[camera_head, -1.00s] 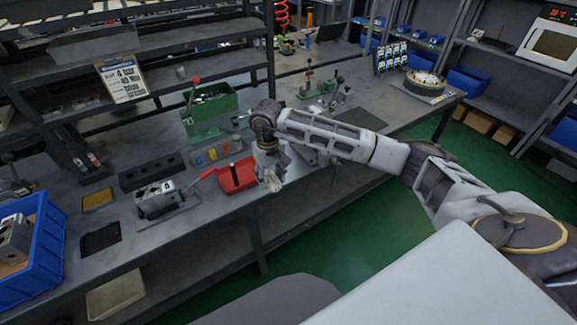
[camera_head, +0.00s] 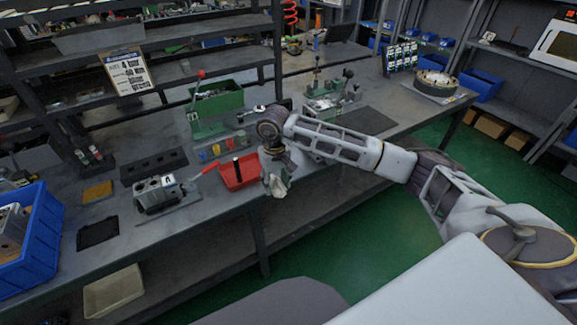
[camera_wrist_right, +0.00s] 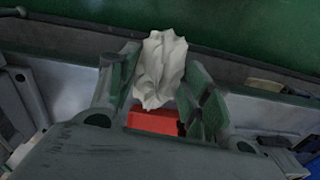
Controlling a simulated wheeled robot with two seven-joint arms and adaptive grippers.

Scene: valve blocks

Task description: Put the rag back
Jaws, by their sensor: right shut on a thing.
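The rag (camera_head: 279,186) is a crumpled white cloth. My right gripper (camera_head: 272,172) is shut on it and holds it at the front edge of the workbench, just right of the red tray (camera_head: 229,181). In the right wrist view the rag (camera_wrist_right: 161,66) sits between the two fingers of the gripper (camera_wrist_right: 158,88), with part of the red tray (camera_wrist_right: 152,122) showing below it. A dark upright item stands in the red tray. My left gripper is not in view.
A grey valve block (camera_head: 160,192) sits left of the tray. A green vise-like box (camera_head: 216,108) stands behind. A blue bin (camera_head: 40,238) is at the far left. A dark mat (camera_head: 367,120) lies bare on the right of the bench (camera_head: 205,222).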

